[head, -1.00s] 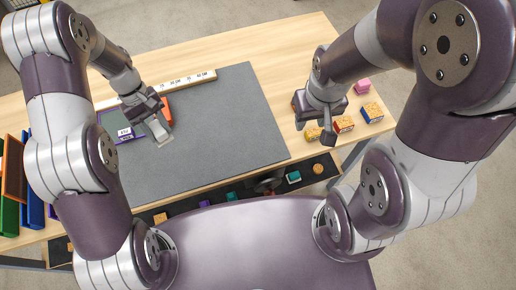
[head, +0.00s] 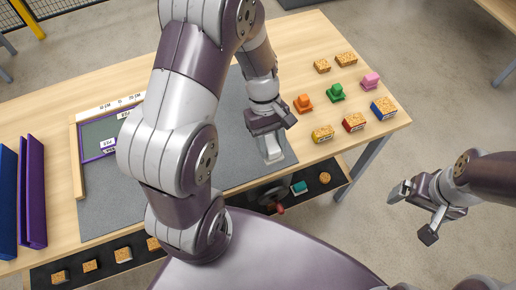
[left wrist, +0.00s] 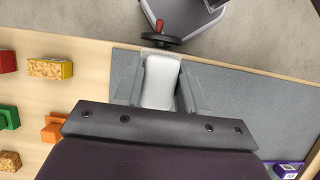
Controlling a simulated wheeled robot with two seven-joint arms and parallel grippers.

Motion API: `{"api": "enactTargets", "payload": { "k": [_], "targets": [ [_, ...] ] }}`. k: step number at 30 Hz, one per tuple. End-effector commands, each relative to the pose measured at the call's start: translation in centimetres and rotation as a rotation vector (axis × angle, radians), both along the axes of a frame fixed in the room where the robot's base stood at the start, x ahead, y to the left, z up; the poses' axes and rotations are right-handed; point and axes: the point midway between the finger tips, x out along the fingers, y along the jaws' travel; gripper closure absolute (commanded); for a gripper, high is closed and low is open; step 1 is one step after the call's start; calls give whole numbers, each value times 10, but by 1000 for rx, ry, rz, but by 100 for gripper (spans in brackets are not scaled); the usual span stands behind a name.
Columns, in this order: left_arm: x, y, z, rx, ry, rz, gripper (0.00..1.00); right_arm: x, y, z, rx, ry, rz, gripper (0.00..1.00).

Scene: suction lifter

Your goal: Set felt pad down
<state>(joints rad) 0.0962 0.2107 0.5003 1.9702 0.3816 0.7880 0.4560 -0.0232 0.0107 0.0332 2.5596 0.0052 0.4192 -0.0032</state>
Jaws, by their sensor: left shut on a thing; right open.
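My left gripper (head: 266,130) is shut on a light grey pad (head: 271,150), which I take to be the felt pad. It hangs over the right part of the dark grey mat (head: 110,210), close to the mat's near right edge. In the left wrist view the pad (left wrist: 160,82) is gripped between both fingers. I cannot tell whether it touches the mat. My right gripper (head: 417,212) is open and empty, out over the floor right of the table.
Orange (head: 303,103), green (head: 336,92) and pink (head: 370,81) pieces and several cork-topped blocks (head: 354,122) stand right of the mat. A purple-framed panel (head: 85,155) lies at the left by a ruler (head: 110,106). A low black shelf (head: 330,179) holds small items.

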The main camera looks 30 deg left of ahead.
Motion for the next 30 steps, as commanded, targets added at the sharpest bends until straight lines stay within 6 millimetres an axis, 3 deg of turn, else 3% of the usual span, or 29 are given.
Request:
{"api": "enactTargets", "payload": {
  "k": [3, 7, 11, 16, 26, 27, 29, 30],
  "targets": [
    [9, 29, -17, -1, 2, 4, 88, 0, 0, 1, 0, 0, 0, 4],
    [15, 45, -28, -1, 1, 0, 88, 0, 0, 2, 0, 0, 0, 4],
    [16, 48, -40, -1, 1, -2, 88, 0, 0, 1, 0, 1, 0, 4],
    [16, 48, -69, -1, 1, -2, 88, 0, 0, 1, 0, 1, 0, 4],
    [16, 47, -74, 0, 0, -3, 88, 0, 0, -1, 0, 1, 0, 4],
    [16, 47, -73, 0, 0, -3, 53, 0, 0, -1, 0, 1, 0, 4],
    [16, 47, -73, 0, 0, -3, 34, 0, 0, 0, 0, 1, 0, 4],
    [16, 47, -73, 1, -1, -3, 34, 0, 0, 0, 0, 1, 0, 4]
  ]
}}
